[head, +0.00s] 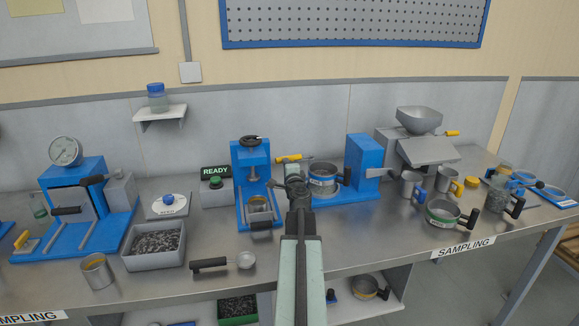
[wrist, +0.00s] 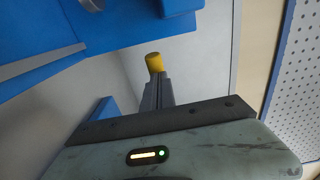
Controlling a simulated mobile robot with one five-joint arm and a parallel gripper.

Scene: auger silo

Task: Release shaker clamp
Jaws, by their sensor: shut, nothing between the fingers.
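The shaker is a blue machine (head: 362,166) in the middle of the bench, with a round metal sieve pan (head: 323,176) on its base. A lever with a yellow grip (head: 288,158) sticks out to the left behind the pan and looks like the clamp handle. My gripper (head: 294,180) is in front of and just below the yellow grip, left of the pan. In the wrist view, the dark fingers of my gripper (wrist: 158,92) are together and empty. The yellow grip (wrist: 154,62) shows just beyond their tips; I cannot tell whether they touch. My arm hides part of the base.
A grey tray of dark pieces (head: 155,243) and a scoop (head: 222,263) lie at front left. Metal cups (head: 446,180) and a green-banded pan (head: 443,213) stand right.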

